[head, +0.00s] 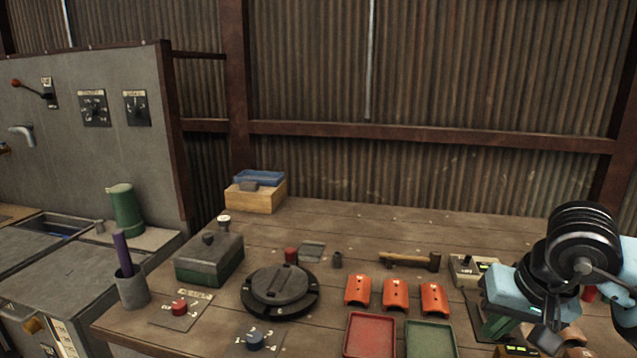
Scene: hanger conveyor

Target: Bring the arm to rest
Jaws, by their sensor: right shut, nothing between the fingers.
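My right arm comes in at the right edge, in light blue and black, over the right end of the wooden bench (350,230). My right gripper (546,337) is low at the end of this arm, shut with nothing in it. It is small and partly blends with the dark parts behind it. The arm hides part of the bench's right end and the things there. My left gripper is not in view.
Three orange curved pieces (395,295) lie mid-bench, behind a red tray (370,336) and a green tray (431,339). The back right of the bench is clear.

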